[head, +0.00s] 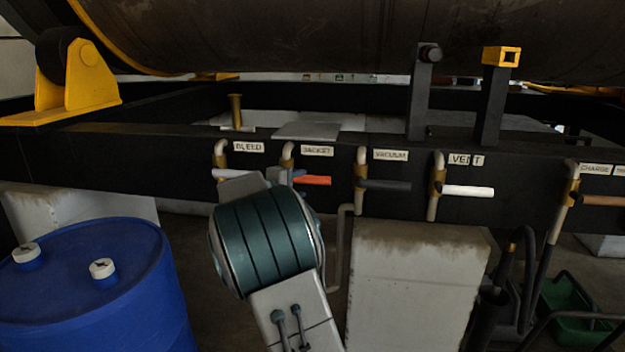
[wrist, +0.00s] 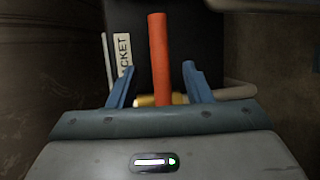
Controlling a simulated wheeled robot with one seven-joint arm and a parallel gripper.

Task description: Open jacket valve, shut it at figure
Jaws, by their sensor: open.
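The jacket valve has a red lever handle (head: 313,180) under the "JACKET" label (head: 317,151) on the dark beam. The handle lies horizontal, pointing right, in the head view. My gripper (head: 284,176) is at this valve, its fingers mostly hidden behind my wrist there. In the wrist view the red handle (wrist: 158,60) runs between the two blue fingers of my open gripper (wrist: 157,82), with a gap on each side. The brass valve body (wrist: 150,100) shows low between the fingers. No figure or gauge reading can be made out.
Neighbouring levers sit close by: bleed (head: 230,173) on the left, then vacuum (head: 388,184), vent (head: 468,190) and charge (head: 603,200) on the right. A blue drum (head: 90,270) stands lower left. A concrete block (head: 415,280) stands below the beam, and a large tank (head: 300,35) hangs above.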

